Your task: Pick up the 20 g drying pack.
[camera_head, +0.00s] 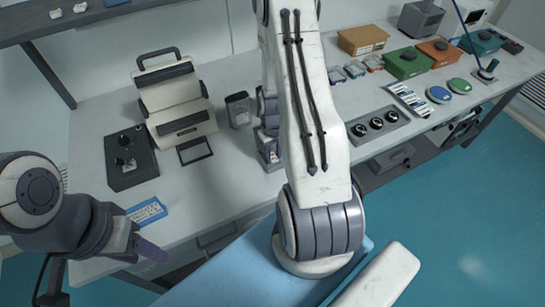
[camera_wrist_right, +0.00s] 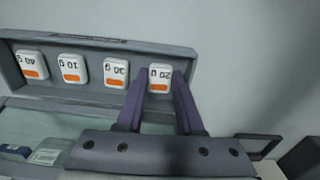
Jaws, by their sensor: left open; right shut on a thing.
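The 20 g drying pack (camera_wrist_right: 160,72) is a small white block with an orange patch, its label upside down in the right wrist view. It is at the right end of a row in a grey holder (camera_wrist_right: 203,66). My right gripper (camera_wrist_right: 160,80) is shut on this pack, one purple finger on each side. Whether the pack is clear of the holder I cannot tell. In the head view my right arm hides this gripper and pack. My left gripper (camera_head: 150,250) is at the lower left, open, away from the packs.
Packs marked 30 g (camera_wrist_right: 115,72), 10 g (camera_wrist_right: 72,68) and 40 g (camera_wrist_right: 31,64) sit left of the 20 g pack. In the head view, a beige case (camera_head: 175,95), a black control box (camera_head: 132,158) and a dark canister (camera_head: 238,110) stand left of my right arm.

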